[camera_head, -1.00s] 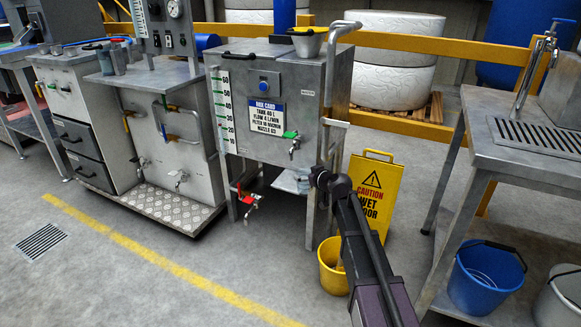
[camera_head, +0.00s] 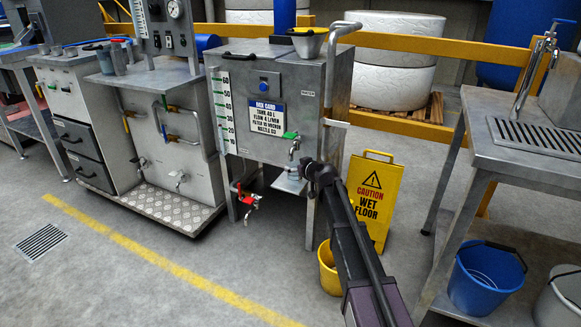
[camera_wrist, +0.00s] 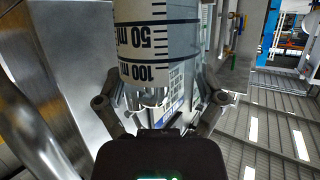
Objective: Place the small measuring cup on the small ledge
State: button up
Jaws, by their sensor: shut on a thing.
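The small measuring cup, clear with black markings reading 50 and 100 ml upside down, fills the top middle of the wrist view (camera_wrist: 155,42). My gripper (camera_wrist: 160,100) is shut on it, one finger on each side. In the head view my gripper (camera_head: 310,174) is at the tank's front, just right of the green-handled tap (camera_head: 293,146). A small pale cup shape (camera_head: 294,171) shows beside the fingers, below the tap. The small ledge (camera_head: 288,187) juts from the tank front just under it. I cannot tell whether cup and ledge touch.
The steel tank (camera_head: 262,90) stands close behind my gripper, with a red-handled valve (camera_head: 249,200) at lower left. A yellow caution sign (camera_head: 373,195) and a yellow bucket (camera_head: 329,270) stand right of the tank. The floor in front is clear.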

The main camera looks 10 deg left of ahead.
aim_at(291, 165)
jog(key=b+x, duration=0.1)
jog(key=x, duration=0.2)
jog(key=shift+w+a, duration=0.15)
jog(key=shift+f+b, duration=0.3)
jog(key=shift+f, duration=0.1)
jog(key=o, duration=0.8)
jog(key=shift+r, duration=0.25)
jog(key=p+v, duration=0.4)
jog(key=v, duration=0.8)
jog(key=shift+f, duration=0.1)
